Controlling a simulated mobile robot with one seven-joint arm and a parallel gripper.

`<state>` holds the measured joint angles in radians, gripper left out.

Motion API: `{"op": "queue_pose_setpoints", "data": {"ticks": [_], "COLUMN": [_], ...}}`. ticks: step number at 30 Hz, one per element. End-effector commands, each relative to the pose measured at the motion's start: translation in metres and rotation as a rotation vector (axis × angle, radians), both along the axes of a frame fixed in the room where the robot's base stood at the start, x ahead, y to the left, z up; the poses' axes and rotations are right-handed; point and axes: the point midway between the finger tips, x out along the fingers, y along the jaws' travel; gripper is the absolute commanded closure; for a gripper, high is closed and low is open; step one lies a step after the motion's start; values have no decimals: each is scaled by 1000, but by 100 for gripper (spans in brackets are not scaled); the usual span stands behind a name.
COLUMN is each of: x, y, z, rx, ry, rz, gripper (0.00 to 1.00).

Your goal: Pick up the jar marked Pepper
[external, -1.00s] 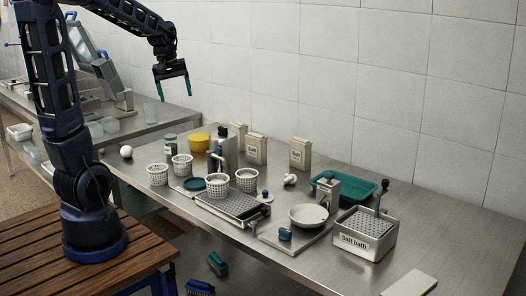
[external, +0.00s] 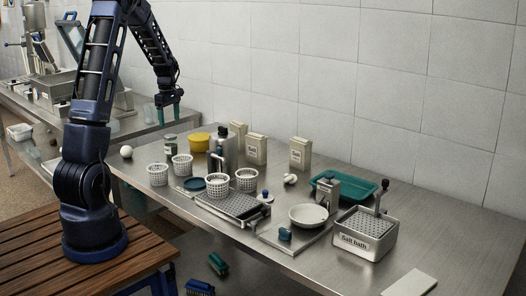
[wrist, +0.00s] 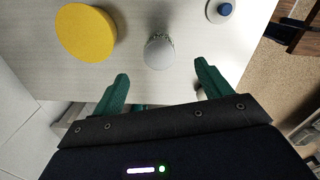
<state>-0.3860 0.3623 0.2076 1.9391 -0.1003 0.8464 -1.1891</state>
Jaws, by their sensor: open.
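A small jar (external: 170,144) with a pale label stands near the back left of the steel table, left of a yellow tub; its writing is too small to read. In the wrist view a round grey-topped jar (wrist: 158,53) stands upright, seen from above, just beyond the fingertips and between their lines. My gripper (external: 168,116) is above the jar and apart from it, fingers pointing down. In the wrist view my gripper (wrist: 162,76) is open and empty, its two green fingers spread wide.
The yellow tub (external: 200,142) is close by the jar; it also shows in the wrist view (wrist: 84,33). White perforated baskets (external: 182,165) stand in front, and a metal dispenser (external: 226,147) is to the right. A white ball (external: 126,152) lies left. The tiled wall is behind.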

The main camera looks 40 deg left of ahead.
Motion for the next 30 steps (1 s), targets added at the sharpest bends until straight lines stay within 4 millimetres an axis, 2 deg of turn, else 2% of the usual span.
{"op": "queue_pose_setpoints", "data": {"ticks": [5, 13, 23, 30], "x": [1, 1, 1, 2], "y": [5, 4, 4, 3], "z": [-15, -51, -69, -101], "rx": [-2, -1, -2, -2], "ry": [7, 6, 6, 6], "rz": [20, 18, 17, 18], "gripper": [23, 23, 23, 23]}}
